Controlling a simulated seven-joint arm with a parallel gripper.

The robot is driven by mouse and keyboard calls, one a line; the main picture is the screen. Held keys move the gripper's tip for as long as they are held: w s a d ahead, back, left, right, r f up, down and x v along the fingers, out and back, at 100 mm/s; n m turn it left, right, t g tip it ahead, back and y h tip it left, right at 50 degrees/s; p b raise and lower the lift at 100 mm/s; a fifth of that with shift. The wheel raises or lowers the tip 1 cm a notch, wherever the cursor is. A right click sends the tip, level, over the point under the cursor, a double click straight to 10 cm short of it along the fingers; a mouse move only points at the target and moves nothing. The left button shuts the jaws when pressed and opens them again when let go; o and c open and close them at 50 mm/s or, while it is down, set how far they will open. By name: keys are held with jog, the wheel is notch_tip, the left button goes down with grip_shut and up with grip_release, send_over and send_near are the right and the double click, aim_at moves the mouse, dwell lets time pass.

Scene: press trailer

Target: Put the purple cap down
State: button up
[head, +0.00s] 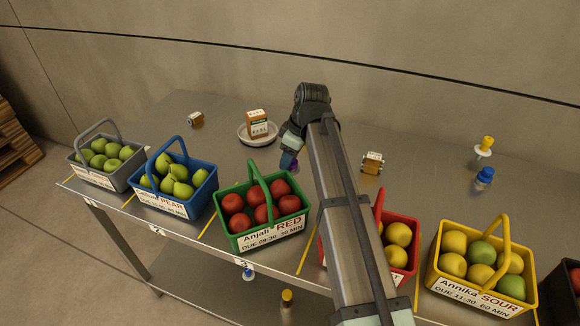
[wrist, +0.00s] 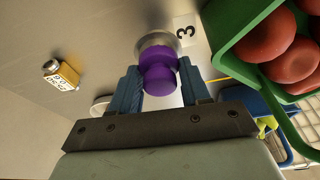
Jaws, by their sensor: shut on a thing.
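The purple cap (wrist: 158,68) sits between the two blue fingers of my gripper (wrist: 160,88) in the wrist view. My gripper is shut on it. A round silvery piece (wrist: 157,42) shows just beyond the cap; I cannot tell whether they touch. In the head view my gripper (head: 289,160) is low over the metal table, behind the green basket of red apples (head: 264,244). Only a small purple patch of the cap (head: 293,167) shows there.
A white dish (head: 247,139) carries an orange-and-white box (head: 258,122). A yellow-topped piece (head: 485,146) and a blue one (head: 485,178) stand far right. Fruit baskets line the front edge.

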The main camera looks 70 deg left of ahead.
jog(key=shift+f, duration=1.85)
jog(key=shift+f, duration=0.1)
jog(key=o, duration=0.9)
jog(key=shift+c, duration=0.2)
jog(key=v, duration=1.2)
jog(key=shift+d, duration=0.1)
